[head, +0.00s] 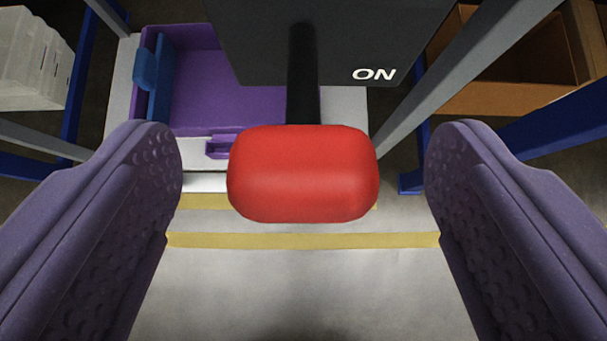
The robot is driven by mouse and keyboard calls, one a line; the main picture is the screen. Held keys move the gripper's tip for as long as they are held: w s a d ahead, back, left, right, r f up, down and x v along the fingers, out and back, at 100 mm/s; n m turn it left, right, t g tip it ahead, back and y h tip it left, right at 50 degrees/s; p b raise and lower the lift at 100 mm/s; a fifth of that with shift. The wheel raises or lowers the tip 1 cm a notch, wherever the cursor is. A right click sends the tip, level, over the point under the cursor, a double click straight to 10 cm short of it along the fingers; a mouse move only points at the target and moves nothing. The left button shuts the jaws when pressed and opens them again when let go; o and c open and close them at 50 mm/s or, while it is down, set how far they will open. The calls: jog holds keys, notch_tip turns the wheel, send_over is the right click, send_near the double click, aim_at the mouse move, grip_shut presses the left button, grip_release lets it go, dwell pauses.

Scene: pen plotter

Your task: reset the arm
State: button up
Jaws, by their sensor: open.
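My gripper (304,215) is open, with one purple dimpled finger at the left and one at the right of the view. A red block-shaped handle (302,175) sits between the fingers, with a clear gap on both sides. The handle is on the end of a black lever arm (303,75). The lever lies in front of a dark panel (250,40) marked "ON" in white. Neither finger appears to touch the handle.
A purple tray (215,95) with a blue part (148,70) lies behind at the left. Grey and blue frame bars (470,65) run on both sides. Brown boxes (500,85) stand at the upper right. The pale floor (310,285) with yellow stripes is clear below.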

jog(key=shift+v, duration=1.25)
jog(key=w+d+r+t+b, duration=0.1)
jog(key=w+r+b, duration=0.1)
jog(key=w+r, duration=0.55)
jog(key=w+r+t+b, duration=0.1)
jog(key=w+r, duration=0.3)
jog(key=r, duration=0.6)
notch_tip(320, 180, up, 23)
jog(key=n+t+b, duration=0.1)
jog(key=b, duration=0.2)
jog(key=s+r+t+b, duration=0.1)
jog(key=s+r, duration=0.2)
jog(key=r, duration=0.4)
jog(key=s+a+r+b, duration=0.1)
jog(key=s+r, duration=0.2)
jog(key=r, duration=0.3)
jog(key=s+r+t+b, duration=0.1)
jog(key=s+r, duration=0.2)
jog(key=r, duration=0.4)
jog(key=s+r+m+b, duration=0.1)
jog(key=s+r+b, duration=0.1)
jog(key=s+r, duration=1)
jog(key=s, duration=0.3)
jog(key=shift+s+r+t, duration=0.2)
jog(key=shift+t, duration=0.2)
